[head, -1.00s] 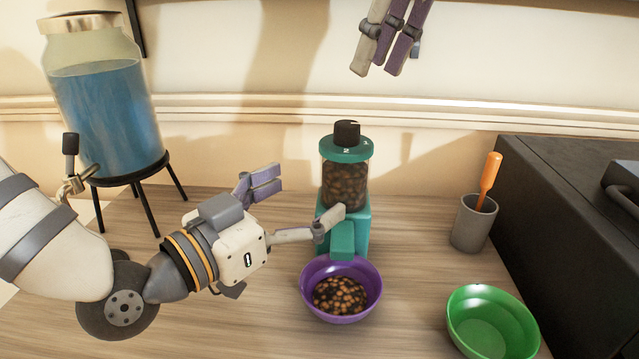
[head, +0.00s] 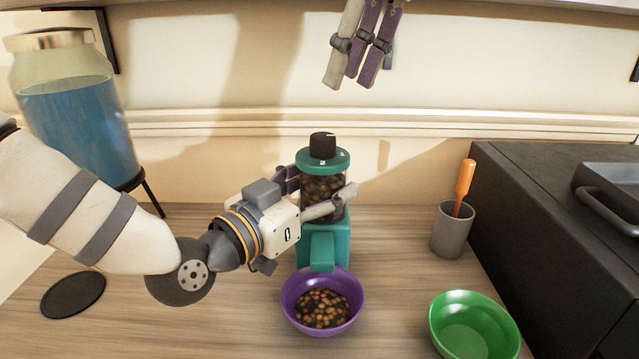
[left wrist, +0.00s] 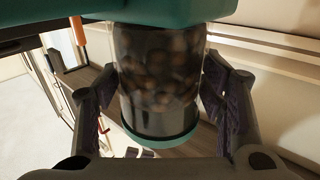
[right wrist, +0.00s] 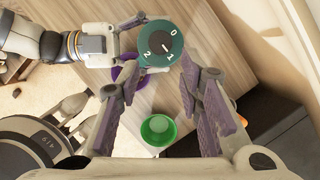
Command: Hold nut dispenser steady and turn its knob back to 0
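The nut dispenser (head: 324,240) stands upright on the table, with a teal base, a clear nut-filled jar and a teal lid. Its black knob (head: 322,145) is on top. In the right wrist view, the knob (right wrist: 158,46) is ringed by 0, 1 and 2; its white mark's exact setting is hard to read. My left gripper (head: 320,187) is open around the jar, with one finger on each side; the left wrist view shows the jar (left wrist: 160,80) between the pads, contact unclear. My right gripper (head: 349,82) is open and empty, above the dispenser.
A purple bowl (head: 289,305) with nuts sits below the spout. A green bowl (head: 474,325), a grey cup (head: 453,232) with an orange-handled tool and a black box (head: 540,235) are at the right. A large blue jar (head: 75,125) stands at the left on a black stand.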

